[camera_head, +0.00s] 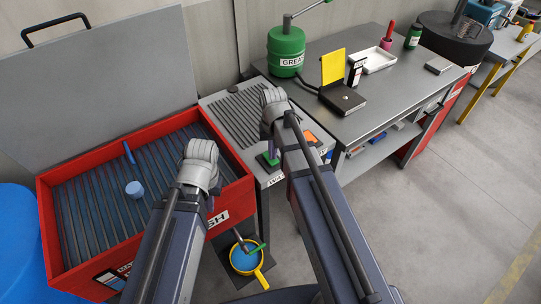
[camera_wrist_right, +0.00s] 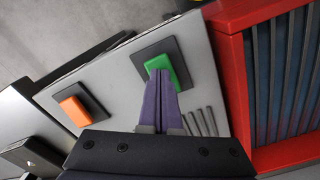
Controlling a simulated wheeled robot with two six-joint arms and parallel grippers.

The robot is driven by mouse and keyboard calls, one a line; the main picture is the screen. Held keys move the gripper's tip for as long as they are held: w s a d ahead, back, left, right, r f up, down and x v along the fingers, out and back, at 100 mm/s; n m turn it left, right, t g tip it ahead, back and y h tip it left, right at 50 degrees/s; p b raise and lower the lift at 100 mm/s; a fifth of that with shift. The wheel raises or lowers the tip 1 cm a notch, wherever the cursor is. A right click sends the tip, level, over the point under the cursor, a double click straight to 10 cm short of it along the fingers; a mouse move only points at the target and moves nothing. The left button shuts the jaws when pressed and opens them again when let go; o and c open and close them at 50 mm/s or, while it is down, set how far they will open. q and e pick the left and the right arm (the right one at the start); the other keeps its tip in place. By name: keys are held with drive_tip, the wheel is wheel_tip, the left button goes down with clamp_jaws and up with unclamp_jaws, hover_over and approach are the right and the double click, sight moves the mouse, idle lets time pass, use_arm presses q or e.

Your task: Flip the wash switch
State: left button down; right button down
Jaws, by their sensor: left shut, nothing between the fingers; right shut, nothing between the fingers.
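A green switch (camera_wrist_right: 165,68) on a dark square plate is set in the grey top beside the red wash tub. It also shows in the head view (camera_head: 268,160), just left of my right arm, near a partly hidden label starting "WA". A similar orange switch (camera_wrist_right: 76,110) sits further along the same top. My right gripper (camera_wrist_right: 161,76) is shut and empty, its purple fingertips overlapping the green switch in the right wrist view; I cannot tell whether they touch it. My left gripper (camera_head: 211,204) is shut and empty over the tub's right part.
The red wash tub (camera_head: 235,197) has its grey lid raised and a blue object (camera_head: 134,188) inside. A yellow pan (camera_head: 247,262) stands low in front. A grey bench (camera_head: 400,85) with a green grease can (camera_head: 286,50) is at right. Open floor lies at lower right.

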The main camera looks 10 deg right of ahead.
wheel_tip(320, 180, up, 6)
drive_tip(key=p, duration=0.6)
drive_tip(key=shift+r, duration=0.2)
drive_tip(key=s+a+n+h, duration=0.1)
drive_tip(key=s+a+n, duration=0.4)
drive_tip(key=s+a, duration=0.5)
drive_tip(key=s, duration=0.4)
drive_tip(key=shift+s+a+f+n+b, duration=0.2)
drive_tip(key=shift+a+f+n+b, duration=0.1)
drive_tip(key=shift+n+b, duration=0.1)
